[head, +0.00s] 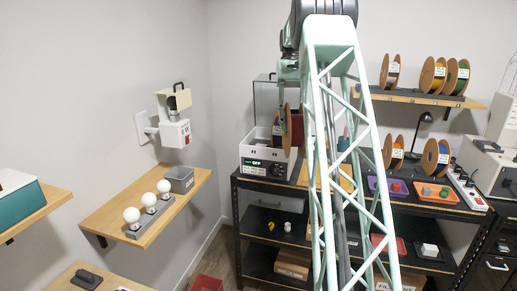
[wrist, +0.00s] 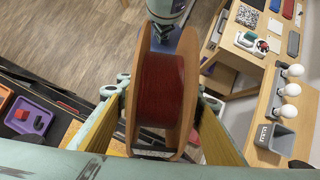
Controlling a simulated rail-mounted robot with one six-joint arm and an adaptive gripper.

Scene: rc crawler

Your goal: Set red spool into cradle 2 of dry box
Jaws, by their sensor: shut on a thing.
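The red spool (wrist: 160,92) fills the middle of the wrist view, with dark red filament between two brown flanges. My gripper (wrist: 160,130) is shut on it, a finger at each side. In the head view the red spool (head: 285,128) stands upright at the white dry box (head: 254,152), whose front display is lit green. It appears over or partly in the box; the exact height and any contact cannot be told. The clear lid (head: 265,92) seems raised behind. The cradles are hidden by the box wall, the spool and my arm.
The dry box stands on the black shelf unit's top (head: 262,182). Purple (head: 378,190) and orange (head: 430,195) trays and more spools (head: 393,152) stand to the right. An upper shelf (head: 425,98) holds other spools. A wooden shelf with bulbs (head: 150,202) is at left.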

